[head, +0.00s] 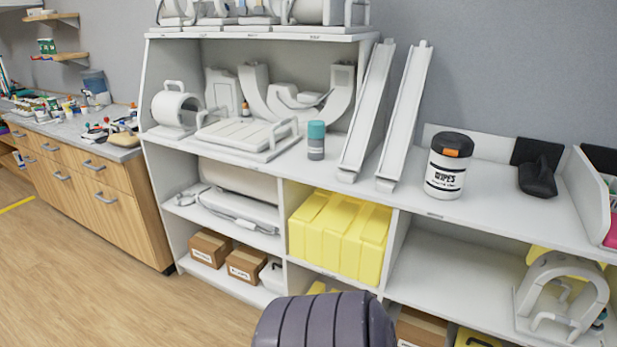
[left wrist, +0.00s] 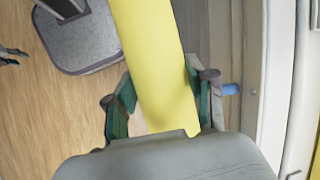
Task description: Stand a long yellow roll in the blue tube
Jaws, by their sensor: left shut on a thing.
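A long yellow roll (left wrist: 150,40) runs from the top edge to the middle of the left wrist view. My left gripper (left wrist: 160,85) has its green-padded fingers on both sides of the roll and is shut on it. The roll's far end is out of the frame. A small blue piece (left wrist: 231,89) shows just right of the gripper, but I cannot tell what it is. No blue tube can be made out for sure in either view. Neither gripper shows in the head view.
A white shelf unit (head: 410,215) holds white coils, a wipes tub (head: 448,165), yellow blocks (head: 340,238) and cardboard boxes (head: 245,264). A wooden cabinet (head: 95,205) stands left with a cluttered top. The wooden floor (head: 90,295) is clear at the left front. A grey base (left wrist: 95,45) stands near the roll.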

